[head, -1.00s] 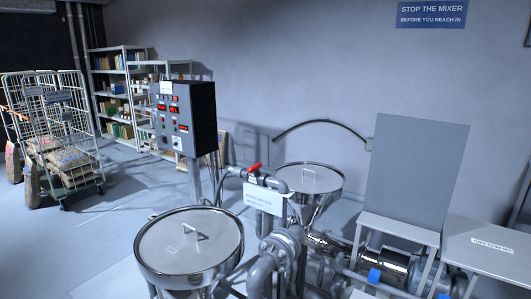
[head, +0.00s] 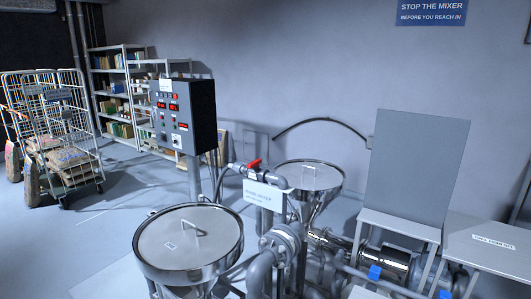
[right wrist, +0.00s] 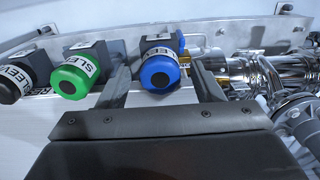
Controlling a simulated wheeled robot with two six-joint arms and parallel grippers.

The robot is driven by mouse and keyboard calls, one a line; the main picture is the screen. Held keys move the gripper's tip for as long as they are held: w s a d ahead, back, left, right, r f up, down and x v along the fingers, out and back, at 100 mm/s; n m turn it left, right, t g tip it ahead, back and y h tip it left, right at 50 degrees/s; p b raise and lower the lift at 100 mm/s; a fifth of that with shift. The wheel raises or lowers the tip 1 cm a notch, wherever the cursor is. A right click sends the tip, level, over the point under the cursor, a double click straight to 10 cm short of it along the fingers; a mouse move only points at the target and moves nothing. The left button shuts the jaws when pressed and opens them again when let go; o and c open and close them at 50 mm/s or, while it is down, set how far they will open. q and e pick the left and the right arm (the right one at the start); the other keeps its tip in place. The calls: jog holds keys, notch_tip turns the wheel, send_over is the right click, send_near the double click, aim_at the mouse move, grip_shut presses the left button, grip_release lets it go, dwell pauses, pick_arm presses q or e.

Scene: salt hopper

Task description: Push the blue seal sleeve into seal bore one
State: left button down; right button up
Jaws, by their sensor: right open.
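In the right wrist view, the blue seal sleeve (right wrist: 160,72) has a dark round centre and a dark block with a white label behind it. My right gripper (right wrist: 161,88) is open, with one finger on each side of the blue sleeve. I see gaps between the sleeve and both fingers; how far the sleeve is from the fingers in depth is hard to tell. In the head view, a small blue piece (head: 375,272) shows at the lower right; I cannot tell if it is the sleeve. Seal bore one cannot be made out. My left gripper is not in view.
A green sleeve (right wrist: 72,80) and a dark sleeve (right wrist: 10,88) stand left of the blue one. Shiny pipework (right wrist: 250,75) is close on the right. In the head view, two lidded hoppers (head: 160,255) (head: 290,180), a control box (head: 198,120) and a grey panel (head: 415,170) stand around.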

jog(key=shift+f+b, duration=0.4)
jog(key=shift+f, duration=0.55)
jog(key=shift+r+p, duration=0.1)
jog(key=shift+p, duration=0.35)
dwell(0.4)
jog(key=c, duration=1.3)
jog(key=shift+r+p, duration=1.05)
jog(key=shift+p, duration=0.15)
jog(key=shift+r, duration=1.9)
jog(key=shift+f, duration=0.1)
